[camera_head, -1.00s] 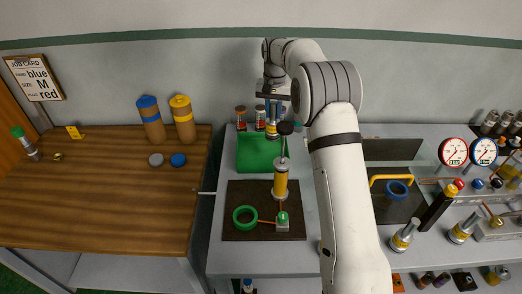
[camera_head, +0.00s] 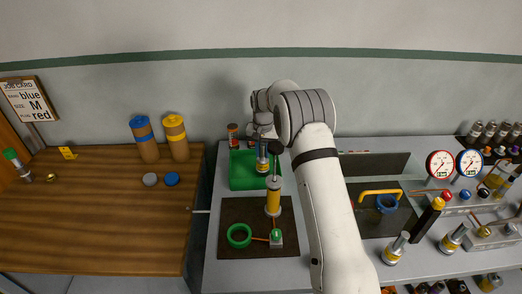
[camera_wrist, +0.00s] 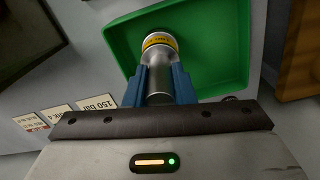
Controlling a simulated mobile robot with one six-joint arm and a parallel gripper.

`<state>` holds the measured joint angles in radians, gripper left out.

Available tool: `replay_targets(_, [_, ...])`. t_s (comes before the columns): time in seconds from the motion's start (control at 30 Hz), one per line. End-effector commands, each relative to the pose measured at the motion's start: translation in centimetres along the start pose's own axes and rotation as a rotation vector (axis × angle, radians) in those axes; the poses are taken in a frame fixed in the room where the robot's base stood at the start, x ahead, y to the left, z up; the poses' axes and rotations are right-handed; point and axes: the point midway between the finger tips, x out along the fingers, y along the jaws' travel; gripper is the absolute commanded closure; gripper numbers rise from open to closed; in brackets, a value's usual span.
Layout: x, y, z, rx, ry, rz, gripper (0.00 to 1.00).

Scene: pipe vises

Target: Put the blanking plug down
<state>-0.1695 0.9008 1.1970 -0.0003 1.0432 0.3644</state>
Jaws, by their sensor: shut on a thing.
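The blanking plug (camera_head: 262,167) is a silver cylinder with a yellow band. My gripper (camera_head: 262,150) is shut on it, and the plug hangs in front of the green tray (camera_head: 237,178) in the head view. In the wrist view my blue fingers (camera_wrist: 159,85) clamp both sides of the plug (camera_wrist: 158,55), whose banded end points toward the green tray (camera_wrist: 215,55). The tray looks empty where it shows. I cannot tell whether the plug touches its floor.
Small canisters (camera_head: 233,134) stand behind the tray. The wooden table (camera_head: 100,215) at left has much free room.

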Motion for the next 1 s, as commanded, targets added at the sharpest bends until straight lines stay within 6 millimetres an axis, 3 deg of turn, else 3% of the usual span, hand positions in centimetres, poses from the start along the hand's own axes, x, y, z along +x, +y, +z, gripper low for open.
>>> replay_targets(0.17, [0.5, 0.0, 0.0, 0.000, 0.001, 0.000, 1.00])
replay_targets(0.2, [0.3, 0.0, 0.0, 0.001, 0.000, 0.000, 0.74])
replay_targets(0.43, [0.3, 0.1, 0.0, 0.001, 0.000, 0.000, 0.55])
replay_targets(0.8, [-0.6, 0.1, -0.1, 0.002, 0.002, -0.001, 0.55])
replay_targets(1.0, [-4.2, 0.1, -0.1, 0.002, 0.005, -0.002, 0.55])
